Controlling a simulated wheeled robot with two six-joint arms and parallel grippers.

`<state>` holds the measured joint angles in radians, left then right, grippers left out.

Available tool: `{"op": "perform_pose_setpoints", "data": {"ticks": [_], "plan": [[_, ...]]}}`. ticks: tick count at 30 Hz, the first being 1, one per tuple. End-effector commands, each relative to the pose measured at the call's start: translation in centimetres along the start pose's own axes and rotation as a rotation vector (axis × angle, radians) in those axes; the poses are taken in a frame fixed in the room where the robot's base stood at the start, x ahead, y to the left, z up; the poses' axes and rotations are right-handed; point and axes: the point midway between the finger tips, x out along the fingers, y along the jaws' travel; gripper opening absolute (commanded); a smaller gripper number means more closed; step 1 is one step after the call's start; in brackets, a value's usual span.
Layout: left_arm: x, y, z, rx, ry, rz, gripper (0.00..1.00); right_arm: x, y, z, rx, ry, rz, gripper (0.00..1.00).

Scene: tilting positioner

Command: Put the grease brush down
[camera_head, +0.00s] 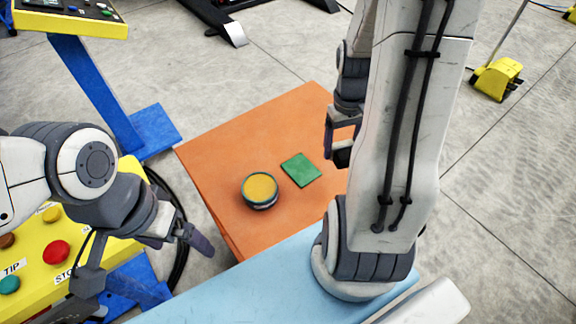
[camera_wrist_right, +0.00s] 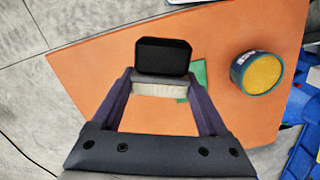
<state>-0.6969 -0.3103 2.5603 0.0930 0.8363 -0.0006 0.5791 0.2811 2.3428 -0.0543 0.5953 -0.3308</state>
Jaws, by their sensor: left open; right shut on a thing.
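My right gripper (camera_wrist_right: 160,88) is shut on the grease brush (camera_wrist_right: 163,57), which has a black block and pale bristles, in the right wrist view. The brush is over the orange table top (camera_wrist_right: 90,60), close to a green pad (camera_wrist_right: 199,73) that it partly covers in that view. In the head view the right gripper (camera_head: 341,140) is to the right of the green pad (camera_head: 300,170), and my arm hides part of that area. I cannot tell how high the brush is. My left gripper (camera_head: 182,238) is open and empty, left of the table.
A round tin of yellow grease (camera_head: 260,189) stands on the orange table, left of the pad. A yellow control panel (camera_head: 35,260) with buttons is at the left, beside a black cable (camera_head: 180,262). A light blue surface (camera_head: 255,285) lies at the near side.

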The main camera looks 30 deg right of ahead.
Motion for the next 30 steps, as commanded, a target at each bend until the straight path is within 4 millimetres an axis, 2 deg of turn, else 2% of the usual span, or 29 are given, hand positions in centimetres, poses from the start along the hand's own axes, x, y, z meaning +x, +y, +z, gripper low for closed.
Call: {"op": "perform_pose_setpoints", "data": {"ticks": [9,15,20,27,30], "plan": [[-1.3,0.1,-0.1,0.000,0.000,0.000,1.00,3.6,-5.0,-5.1,-0.008,-0.005,0.000,0.33],[-1.9,0.1,-0.1,0.000,0.000,0.000,1.00,5.4,-7.2,-7.6,-0.003,-0.002,0.000,0.33],[-2.0,0.1,-0.1,0.000,0.000,0.000,1.00,6.2,-7.8,-8.2,-0.001,-0.002,0.000,0.33],[-2.7,0.2,-0.2,-0.001,0.000,0.000,1.00,9.3,-7.8,-8.4,0.000,-0.002,0.000,0.33],[-2.8,0.2,-0.2,-0.001,0.000,0.000,1.00,9.8,-7.7,-8.5,-0.001,-0.001,0.000,0.33]]}}
